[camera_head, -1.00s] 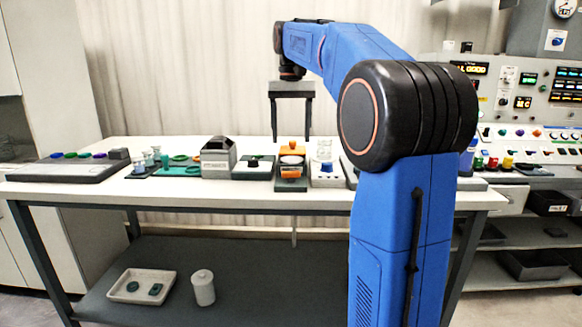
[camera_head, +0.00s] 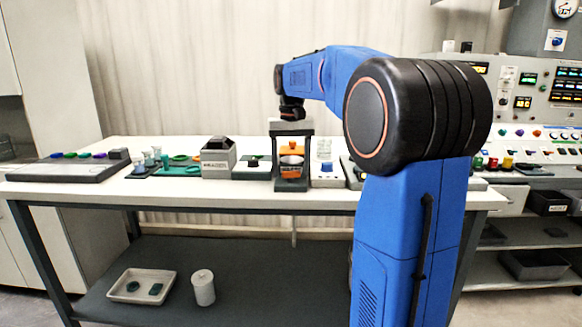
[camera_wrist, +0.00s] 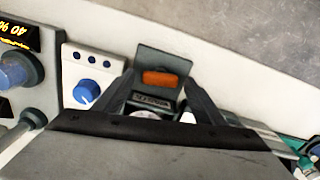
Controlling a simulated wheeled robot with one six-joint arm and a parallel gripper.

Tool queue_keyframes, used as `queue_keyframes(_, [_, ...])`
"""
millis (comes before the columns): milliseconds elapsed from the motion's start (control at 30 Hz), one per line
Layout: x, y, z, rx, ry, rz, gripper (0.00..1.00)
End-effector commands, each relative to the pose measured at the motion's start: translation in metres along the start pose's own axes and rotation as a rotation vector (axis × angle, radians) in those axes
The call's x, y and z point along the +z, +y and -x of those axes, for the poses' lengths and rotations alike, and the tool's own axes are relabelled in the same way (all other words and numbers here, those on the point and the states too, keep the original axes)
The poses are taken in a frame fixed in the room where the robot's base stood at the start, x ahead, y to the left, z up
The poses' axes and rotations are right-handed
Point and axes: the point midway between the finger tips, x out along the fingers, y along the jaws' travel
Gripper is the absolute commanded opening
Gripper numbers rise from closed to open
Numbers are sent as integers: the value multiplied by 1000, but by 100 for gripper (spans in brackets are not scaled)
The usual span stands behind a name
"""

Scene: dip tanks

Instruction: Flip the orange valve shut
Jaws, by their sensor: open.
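The orange valve (camera_head: 291,171) is a small block on a dark base (camera_head: 291,186) on the table. In the wrist view the orange block (camera_wrist: 160,79) lies across the plate, with a printed label beside it. A pale round part shows only partly past my gripper's body. Another orange piece (camera_head: 291,147) shows behind it in the head view. My gripper (camera_head: 291,168) points down over the valve unit. In the wrist view its open fingers (camera_wrist: 160,84) stand on either side of the orange block, with gaps on both sides. Contact cannot be told.
A white box with a blue knob (camera_head: 327,167) stands close on the right; its knob also shows in the wrist view (camera_wrist: 86,91). A green-based unit (camera_head: 253,168) with a black knob and a grey box (camera_head: 218,160) stand left. Bare table (camera_head: 330,202) lies in front.

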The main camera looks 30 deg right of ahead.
Motion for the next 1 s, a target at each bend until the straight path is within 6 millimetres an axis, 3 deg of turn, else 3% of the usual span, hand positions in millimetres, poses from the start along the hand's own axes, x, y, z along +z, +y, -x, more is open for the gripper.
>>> queue_keyframes(67, [0,0,0,0,0,0,64])
queue_keyframes(233, [0,0,0,0,0,0,23])
queue_keyframes(700, [0,0,0,0,-1,-166,23])
queue_keyframes(1000, [0,0,0,0,0,-184,23])
